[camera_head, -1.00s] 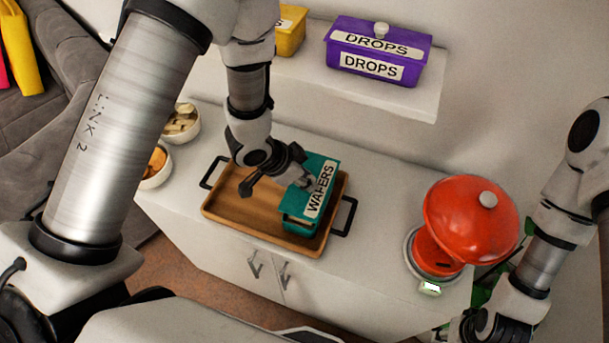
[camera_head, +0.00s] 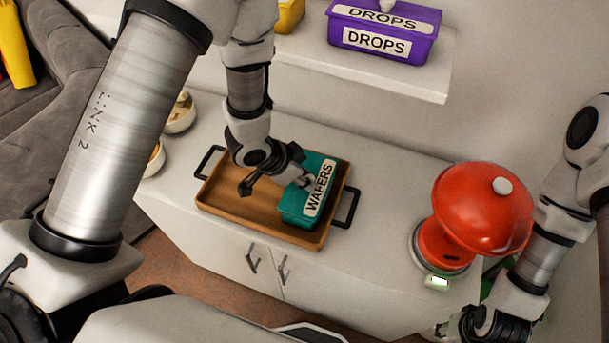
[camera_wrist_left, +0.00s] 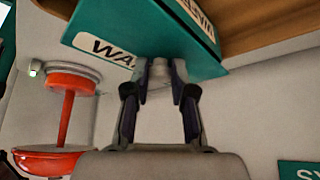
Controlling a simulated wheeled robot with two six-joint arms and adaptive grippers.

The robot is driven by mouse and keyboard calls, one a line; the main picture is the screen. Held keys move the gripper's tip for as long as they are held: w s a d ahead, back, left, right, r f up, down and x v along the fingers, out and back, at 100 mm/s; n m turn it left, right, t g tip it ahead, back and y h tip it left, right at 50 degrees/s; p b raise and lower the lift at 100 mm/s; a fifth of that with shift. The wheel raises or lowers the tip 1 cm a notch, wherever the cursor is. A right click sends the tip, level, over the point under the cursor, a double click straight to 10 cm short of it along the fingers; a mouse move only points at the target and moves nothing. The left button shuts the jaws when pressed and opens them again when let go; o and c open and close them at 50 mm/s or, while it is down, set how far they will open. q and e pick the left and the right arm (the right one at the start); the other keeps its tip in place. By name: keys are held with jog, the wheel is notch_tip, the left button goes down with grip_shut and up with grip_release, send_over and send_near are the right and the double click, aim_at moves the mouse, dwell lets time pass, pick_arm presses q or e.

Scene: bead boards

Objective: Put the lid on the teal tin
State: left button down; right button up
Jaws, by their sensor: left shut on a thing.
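The teal tin (camera_head: 295,214) stands in the wooden tray on the white cabinet. Its teal lid (camera_head: 321,178), labelled WAFERS, lies over the top of the tin, with no clear gap between them. My left gripper (camera_head: 303,179) is over the lid. In the left wrist view, my left gripper (camera_wrist_left: 160,85) is shut on the pale knob (camera_wrist_left: 159,70) of the lid (camera_wrist_left: 135,28). The arm hides the far left part of the lid in the head view. My right gripper (camera_head: 468,325) is at the bottom right, away from the tin; its fingers are unclear.
The wooden tray (camera_head: 236,203) has black handles. A red domed stand (camera_head: 482,210) is to its right. A shelf above holds a purple DROPS tin (camera_head: 383,42) and a yellow tin (camera_head: 289,15). Bowls (camera_head: 180,118) stand at the left. The cabinet top between tray and stand is clear.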

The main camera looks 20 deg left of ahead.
pick_arm(q)
jog(key=shift+p, duration=0.35)
dwell(0.4)
jog(key=shift+f, duration=0.4)
dwell(0.4)
dwell(0.5)
jog(key=c, duration=0.5)
grip_release()
jog(key=shift+r, duration=0.1)
notch_tip(320, 180, up, 8)
jog(key=p, duration=0.7)
